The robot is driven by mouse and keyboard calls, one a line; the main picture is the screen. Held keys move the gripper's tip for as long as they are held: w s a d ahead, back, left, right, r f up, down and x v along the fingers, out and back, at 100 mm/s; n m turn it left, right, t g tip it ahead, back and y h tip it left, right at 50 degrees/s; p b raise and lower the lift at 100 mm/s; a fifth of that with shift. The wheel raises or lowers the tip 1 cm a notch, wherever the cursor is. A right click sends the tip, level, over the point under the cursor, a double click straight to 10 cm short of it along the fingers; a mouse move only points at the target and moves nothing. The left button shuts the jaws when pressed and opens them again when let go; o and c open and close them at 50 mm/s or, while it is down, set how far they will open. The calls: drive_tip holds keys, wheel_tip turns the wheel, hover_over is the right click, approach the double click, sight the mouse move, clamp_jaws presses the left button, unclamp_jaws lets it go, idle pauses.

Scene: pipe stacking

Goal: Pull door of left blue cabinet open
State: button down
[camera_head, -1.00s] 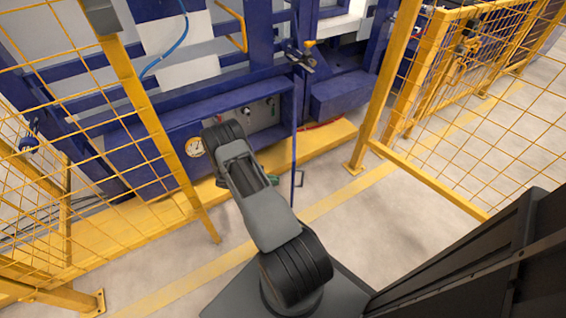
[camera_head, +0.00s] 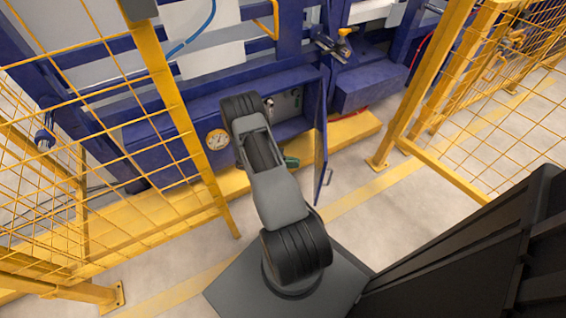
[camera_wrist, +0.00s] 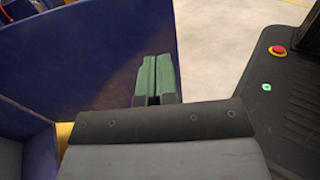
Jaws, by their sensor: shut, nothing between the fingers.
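The blue cabinet (camera_head: 178,122) stands low behind the yellow fence, with a round gauge on its front. Its door (camera_head: 321,135) stands open at the right side, jutting out toward me, with a small handle (camera_head: 328,177) on its free edge. My gripper (camera_head: 291,161) is at the cabinet's opening, left of the door, on its inner side; the arm partly hides it. In the wrist view the green fingers (camera_wrist: 155,78) are shut together and empty, next to the blue door panel (camera_wrist: 105,45). I cannot tell whether they touch it.
A yellow mesh fence (camera_head: 165,100) stands at the left, and yellow posts (camera_head: 425,85) and a low rail stand at the right. A yellow beam (camera_head: 352,128) runs along the floor by the cabinet. The floor (camera_head: 350,215) right of the door is clear.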

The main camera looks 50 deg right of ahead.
drive_tip(key=b+x, duration=0.1)
drive_tip(key=x, duration=0.7)
drive_tip(key=shift+b, duration=0.3)
